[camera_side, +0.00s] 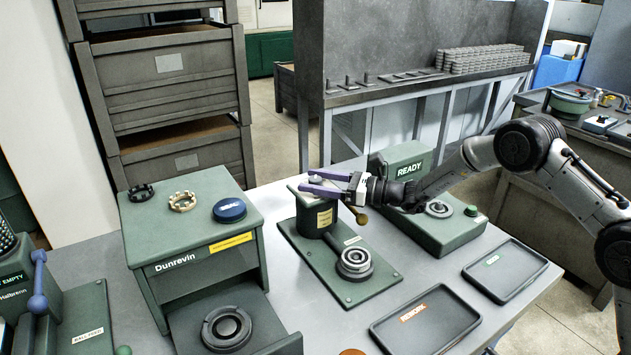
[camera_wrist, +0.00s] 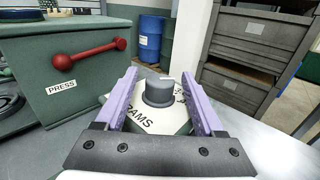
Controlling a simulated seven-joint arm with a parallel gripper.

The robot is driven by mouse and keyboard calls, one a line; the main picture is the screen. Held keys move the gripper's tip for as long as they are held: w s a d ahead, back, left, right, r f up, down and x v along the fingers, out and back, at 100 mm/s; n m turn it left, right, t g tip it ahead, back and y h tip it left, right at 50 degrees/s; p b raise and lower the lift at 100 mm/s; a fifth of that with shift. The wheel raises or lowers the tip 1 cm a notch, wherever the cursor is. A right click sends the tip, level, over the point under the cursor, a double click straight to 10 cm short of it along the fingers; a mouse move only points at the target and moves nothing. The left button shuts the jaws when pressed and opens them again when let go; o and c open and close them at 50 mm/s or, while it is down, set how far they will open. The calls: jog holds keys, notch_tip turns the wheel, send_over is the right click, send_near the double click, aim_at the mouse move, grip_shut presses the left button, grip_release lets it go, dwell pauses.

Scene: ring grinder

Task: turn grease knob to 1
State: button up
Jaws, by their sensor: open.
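My gripper (camera_side: 310,181) has purple fingers and is open. In the side view it reaches left over the top of a dark green post (camera_side: 316,217) on a green base plate. In the wrist view a short grey knob (camera_wrist: 159,91) stands between the two spread fingers, with a gap on each side. A light pointer mark shows at the knob's top edge, towards the far side. The pale dial face (camera_wrist: 158,120) around it carries lettering ending in "RAMS"; the rest of the scale is small or hidden by the fingers.
The green Dunrevin press (camera_side: 192,235), with rings and a blue puck on top, stands left. A red press handle (camera_wrist: 90,53) shows at left in the wrist view. A ring fixture (camera_side: 354,262) sits before the post. The READY machine (camera_side: 437,222) and trays are right.

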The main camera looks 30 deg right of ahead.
grip_shut()
dwell(0.4)
jog(key=shift+w+n+g+y, duration=0.1)
jog(key=shift+n+g+y, duration=0.8)
jog(key=shift+g+y, duration=0.1)
jog(key=shift+n+g+y, duration=1.2)
jog(key=shift+n+g, duration=0.2)
jog(key=shift+g, duration=0.5)
jog(key=shift+r, duration=0.1)
grip_release()
